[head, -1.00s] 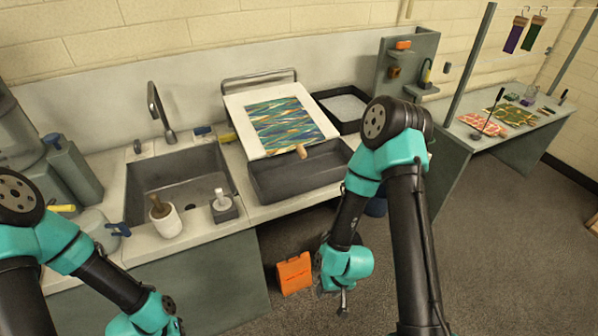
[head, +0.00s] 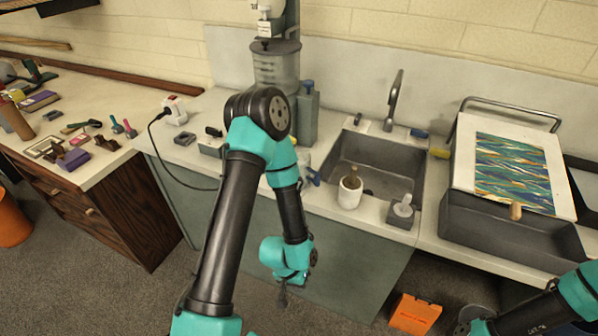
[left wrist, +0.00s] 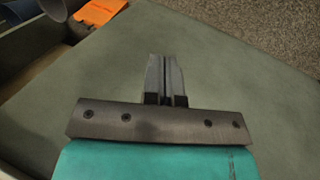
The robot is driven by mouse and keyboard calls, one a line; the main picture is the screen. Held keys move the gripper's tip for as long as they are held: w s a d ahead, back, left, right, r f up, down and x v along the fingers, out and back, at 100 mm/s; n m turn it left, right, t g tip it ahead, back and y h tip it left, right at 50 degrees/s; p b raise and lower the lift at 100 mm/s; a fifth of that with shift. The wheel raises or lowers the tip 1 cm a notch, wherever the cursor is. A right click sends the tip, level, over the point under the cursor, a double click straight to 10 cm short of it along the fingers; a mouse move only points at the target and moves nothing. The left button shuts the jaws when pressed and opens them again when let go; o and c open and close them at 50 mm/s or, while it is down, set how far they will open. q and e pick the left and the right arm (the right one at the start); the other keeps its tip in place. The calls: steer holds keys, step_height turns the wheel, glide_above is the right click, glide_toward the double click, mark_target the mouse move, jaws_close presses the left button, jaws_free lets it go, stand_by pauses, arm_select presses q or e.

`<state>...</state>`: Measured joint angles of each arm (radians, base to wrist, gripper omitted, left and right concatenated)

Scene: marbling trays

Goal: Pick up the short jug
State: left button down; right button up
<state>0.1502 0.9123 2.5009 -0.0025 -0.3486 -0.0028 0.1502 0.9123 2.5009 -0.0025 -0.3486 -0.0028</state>
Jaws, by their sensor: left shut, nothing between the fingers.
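My left gripper (head: 283,298) hangs low in front of the grey-green cabinet front, below the counter edge. In the left wrist view its two fingers (left wrist: 165,78) are together with nothing between them. I cannot clearly pick out the short jug. A pale vessel with a blue clip-like part (head: 313,176) is on the counter left of the sink, mostly hidden behind my left arm; I cannot tell if it is the short jug. A taller grey container with a blue top (head: 307,115) stands behind it. My right arm enters at lower right; its gripper is out of frame.
The sink (head: 375,165) has a white pot (head: 349,193) and a small grey block holder (head: 403,212) at its front edge. The dark tray (head: 500,230) is to the right. An orange box (head: 415,313) is on the floor. A power cable (head: 165,165) loops over the counter's left front.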

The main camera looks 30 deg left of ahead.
arm_select(q)
steer(key=shift+c, duration=0.8)
jaws_free()
